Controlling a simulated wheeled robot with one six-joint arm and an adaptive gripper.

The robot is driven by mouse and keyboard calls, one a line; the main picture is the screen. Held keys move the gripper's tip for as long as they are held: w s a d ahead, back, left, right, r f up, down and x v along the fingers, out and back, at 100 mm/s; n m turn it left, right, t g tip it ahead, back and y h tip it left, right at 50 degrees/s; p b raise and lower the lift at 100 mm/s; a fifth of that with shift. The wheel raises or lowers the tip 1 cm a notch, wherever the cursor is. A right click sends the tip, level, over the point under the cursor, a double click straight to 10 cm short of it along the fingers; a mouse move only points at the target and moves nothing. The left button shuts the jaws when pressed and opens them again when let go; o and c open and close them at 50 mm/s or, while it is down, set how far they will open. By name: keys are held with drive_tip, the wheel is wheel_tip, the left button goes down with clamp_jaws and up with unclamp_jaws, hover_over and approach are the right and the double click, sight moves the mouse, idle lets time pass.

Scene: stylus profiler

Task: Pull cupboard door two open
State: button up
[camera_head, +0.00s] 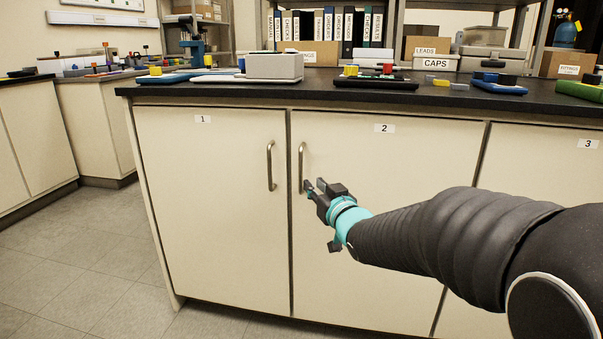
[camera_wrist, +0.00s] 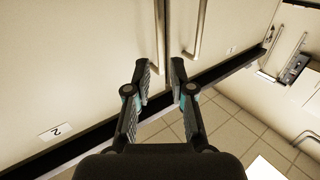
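Cupboard door two (camera_head: 375,210) is a cream panel labelled 2, shut flush with its neighbours. Its upright metal bar handle (camera_head: 301,165) is near its left edge. My gripper (camera_head: 314,186) is in front of the door, at the lower end of this handle. In the wrist view, turned over, my gripper (camera_wrist: 159,72) is open with its two fingers apart. The handle of door two (camera_wrist: 160,38) runs down between the fingertips, touching neither that I can see. How deep it lies between them I cannot tell. The label 2 (camera_wrist: 57,132) shows at lower left.
Door one (camera_head: 210,220), also shut, has a similar handle (camera_head: 270,166) close on the left. Door three (camera_head: 545,180) is on the right. The dark worktop (camera_head: 300,92) overhangs the doors and carries boxes and tools. The floor (camera_head: 95,265) at left is clear.

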sight(301, 173)
drive_tip(key=x, duration=0.9)
drive_tip(key=shift+w+a, duration=0.2)
drive_tip(key=shift+w, duration=0.15)
clamp_jaws()
